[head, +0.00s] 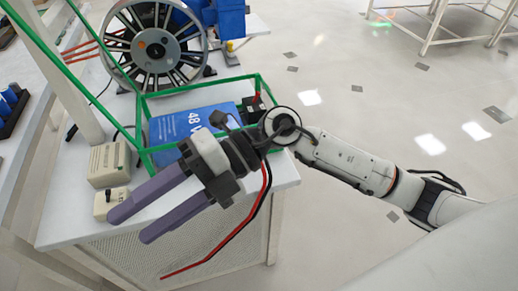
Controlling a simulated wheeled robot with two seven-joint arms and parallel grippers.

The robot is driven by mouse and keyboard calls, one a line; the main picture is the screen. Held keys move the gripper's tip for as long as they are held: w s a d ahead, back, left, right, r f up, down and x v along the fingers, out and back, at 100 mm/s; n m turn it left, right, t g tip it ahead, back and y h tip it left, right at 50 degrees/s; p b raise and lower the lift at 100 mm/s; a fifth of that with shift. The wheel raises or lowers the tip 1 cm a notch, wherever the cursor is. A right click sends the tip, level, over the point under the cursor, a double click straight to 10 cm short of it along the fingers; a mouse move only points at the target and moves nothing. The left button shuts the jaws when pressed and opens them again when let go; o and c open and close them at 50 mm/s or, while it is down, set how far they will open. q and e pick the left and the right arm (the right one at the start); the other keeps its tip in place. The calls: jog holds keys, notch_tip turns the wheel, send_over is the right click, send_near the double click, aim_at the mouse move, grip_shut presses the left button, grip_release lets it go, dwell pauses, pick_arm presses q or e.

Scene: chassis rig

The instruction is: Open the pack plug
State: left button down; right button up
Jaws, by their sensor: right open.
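The blue battery pack (185,125), marked "48 V", lies on the white bench inside a green frame. A small black part with red on it (254,106) sits at the pack's right end, partly behind my right wrist; I cannot tell whether it is the plug. A red and black cable (237,232) passes by my wrist and hangs down past the bench front. My right gripper (128,224) is open and empty, its two purple fingers apart, reaching left over the bench's front edge in front of the pack. My left gripper is not in view.
A beige box (107,165) and a smaller beige box with a black knob (110,203) stand left of the pack, near my right fingers. The green frame (142,130) surrounds the pack. A large spoked wheel (156,48) stands behind.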

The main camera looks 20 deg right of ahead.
jog(key=w+d+f+t+h+b, duration=0.1)
jog(key=w+d+f+h, duration=0.2)
jog(key=d+h, duration=0.15)
jog(key=w+d+f+t+h, duration=0.2)
jog(key=w+d+h, duration=0.1)
jog(key=d, duration=0.2)
jog(key=w+d+f+t+h+b, duration=0.1)
jog(key=w+d+f+h, duration=0.2)
jog(key=d, duration=0.2)
jog(key=w+d+r+m+t+h, duration=0.1)
jog(key=w+d+r+h, duration=0.15)
jog(key=d, duration=0.35)
jog(key=w+d+r+m+t+h, duration=0.1)
jog(key=w+d+t+h, duration=0.15)
jog(key=d, duration=0.25)
jog(key=shift+g, duration=0.35)
jog(key=x, duration=0.9)
jog(key=shift+d+f, duration=0.15)
jog(key=shift+f, duration=0.1)
